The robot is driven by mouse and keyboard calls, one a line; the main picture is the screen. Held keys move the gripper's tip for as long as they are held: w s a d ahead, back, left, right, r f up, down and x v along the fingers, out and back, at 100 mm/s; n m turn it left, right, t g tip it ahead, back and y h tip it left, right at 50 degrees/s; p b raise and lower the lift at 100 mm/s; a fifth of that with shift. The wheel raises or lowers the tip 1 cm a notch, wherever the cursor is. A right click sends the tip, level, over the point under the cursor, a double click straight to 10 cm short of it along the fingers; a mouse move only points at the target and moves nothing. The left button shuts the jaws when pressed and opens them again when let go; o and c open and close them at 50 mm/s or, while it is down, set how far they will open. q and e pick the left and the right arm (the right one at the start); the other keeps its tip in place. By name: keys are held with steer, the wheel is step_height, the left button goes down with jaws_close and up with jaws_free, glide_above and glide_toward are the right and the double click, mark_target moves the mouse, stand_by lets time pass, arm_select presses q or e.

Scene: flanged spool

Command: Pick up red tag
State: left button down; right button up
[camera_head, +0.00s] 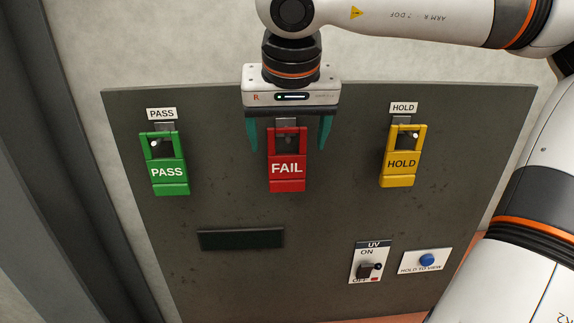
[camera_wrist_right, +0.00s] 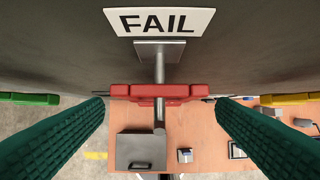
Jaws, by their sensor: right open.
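The red tag (camera_head: 287,169), marked FAIL, hangs on a peg in the middle of the dark board, between the green and yellow tags. My right gripper (camera_head: 287,143) comes from above in the head view, with its two green fingers on either side of the tag's upper part. The fingers are open and apart from the tag. In the right wrist view the red tag's top edge (camera_wrist_right: 158,91) lies between the finger pads (camera_wrist_right: 160,105), with the peg passing through it. The gripper body hides the FAIL label in the head view. My left gripper is not in view.
A green PASS tag (camera_head: 167,172) hangs at left and a yellow HOLD tag (camera_head: 402,165) at right on the board (camera_head: 330,225). Below are a dark slot plate (camera_head: 241,239), a UV switch (camera_head: 368,267) and a blue button (camera_head: 427,260). My right arm crosses the top and right.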

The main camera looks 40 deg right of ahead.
mark_target(287, 154)
steer(key=p+x, duration=0.1)
steer(key=x, duration=0.3)
steer(key=shift+w+d, duration=0.1)
steer(key=shift+w+d+f, duration=0.2)
steer(key=shift+f, duration=0.3)
steer(key=shift+a, duration=0.1)
steer(key=shift+c, duration=0.2)
steer(key=shift+r, duration=0.1)
steer(key=c, duration=1)
steer(key=shift+r+p, duration=0.15)
steer(key=shift+p, duration=0.2)
steer(key=shift+r+p, duration=0.45)
steer(key=shift+r, duration=0.15)
steer(key=shift+s+f, duration=0.1)
